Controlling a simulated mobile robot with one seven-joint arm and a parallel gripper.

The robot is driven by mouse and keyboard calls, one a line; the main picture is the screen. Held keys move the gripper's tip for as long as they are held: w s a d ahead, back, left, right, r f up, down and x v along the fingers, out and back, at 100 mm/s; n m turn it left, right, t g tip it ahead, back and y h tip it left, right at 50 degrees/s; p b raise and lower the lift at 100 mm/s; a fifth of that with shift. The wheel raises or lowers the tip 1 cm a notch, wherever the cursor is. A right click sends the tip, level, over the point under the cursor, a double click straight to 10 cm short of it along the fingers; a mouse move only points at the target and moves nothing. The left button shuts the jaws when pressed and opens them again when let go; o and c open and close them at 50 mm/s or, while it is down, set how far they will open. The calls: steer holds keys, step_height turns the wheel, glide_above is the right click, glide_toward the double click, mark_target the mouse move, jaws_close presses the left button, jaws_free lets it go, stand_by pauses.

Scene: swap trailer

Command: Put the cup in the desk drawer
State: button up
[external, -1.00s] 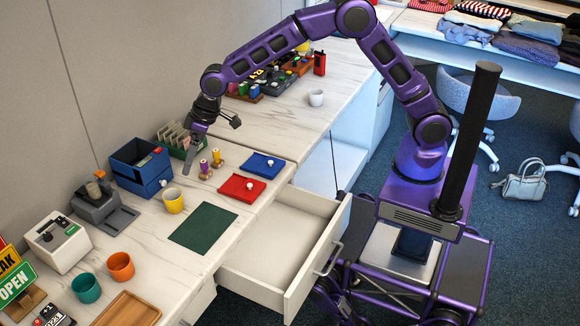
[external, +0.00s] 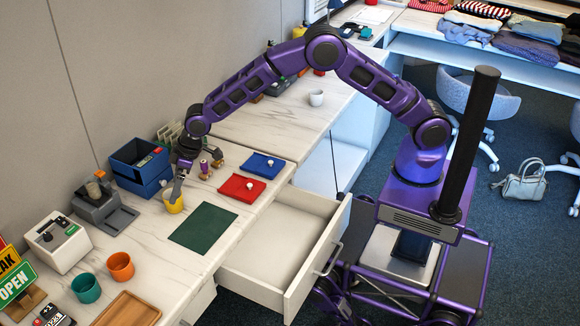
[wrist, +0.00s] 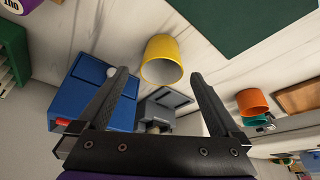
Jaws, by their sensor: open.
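A yellow cup (external: 174,204) stands upright on the white desk, left of the dark green mat. In the wrist view the yellow cup (wrist: 162,60) lies just beyond the gap between my fingertips, its rim facing the camera. My gripper (external: 197,174) is open and empty; in the external view one finger overlaps part of the cup. In the wrist view both fingers of my gripper (wrist: 159,75) are spread wide. I cannot tell whether either touches the cup. The desk drawer (external: 279,247) is pulled out and its visible inside is empty.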

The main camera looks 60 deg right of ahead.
steer(key=x, duration=0.5)
steer(key=shift+s, duration=0.2)
steer(key=shift+r, duration=0.1)
steer(key=c, duration=1.6)
